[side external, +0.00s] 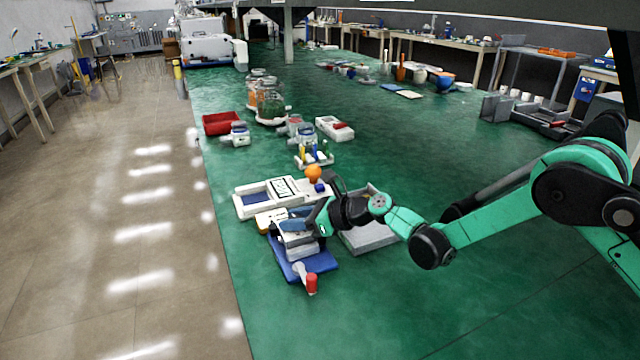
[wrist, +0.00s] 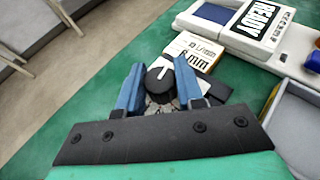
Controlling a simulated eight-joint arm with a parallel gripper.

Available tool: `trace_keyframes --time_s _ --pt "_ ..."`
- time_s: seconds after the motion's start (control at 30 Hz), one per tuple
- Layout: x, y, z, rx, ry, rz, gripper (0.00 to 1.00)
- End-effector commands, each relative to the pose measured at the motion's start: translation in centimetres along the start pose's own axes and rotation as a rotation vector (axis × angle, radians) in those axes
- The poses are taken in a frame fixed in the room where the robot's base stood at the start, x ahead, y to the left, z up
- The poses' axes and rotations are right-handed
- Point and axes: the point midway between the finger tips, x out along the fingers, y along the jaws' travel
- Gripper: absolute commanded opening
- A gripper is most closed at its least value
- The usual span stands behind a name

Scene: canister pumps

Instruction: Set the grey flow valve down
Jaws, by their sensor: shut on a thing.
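In the wrist view my gripper (wrist: 160,88) is shut on the grey flow valve (wrist: 160,82), with one blue finger on each side. The valve's round dark top has a white pointer mark; its lower body is mostly hidden by my gripper. In the side view my gripper (side external: 296,226) is over the blue mat (side external: 318,264), close to a grey-white block (side external: 301,250) on it. The valve cannot be made out clearly there. Whether it touches anything below is hidden.
A white tray with a READY sign (side external: 284,188) lies behind my gripper; the sign also shows in the wrist view (wrist: 263,22). A grey open tray (side external: 372,238) stands to the right. A red-capped piece (side external: 311,284) is at the mat's front.

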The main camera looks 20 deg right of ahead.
Motion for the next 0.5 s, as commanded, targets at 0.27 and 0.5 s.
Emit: trace_keyframes --time_s 0.27,0.5 --pt "0.11 -0.01 -0.24 0.0 0.0 0.0 0.64" --pt "0.1 -0.01 -0.22 0.0 0.0 0.0 0.64"
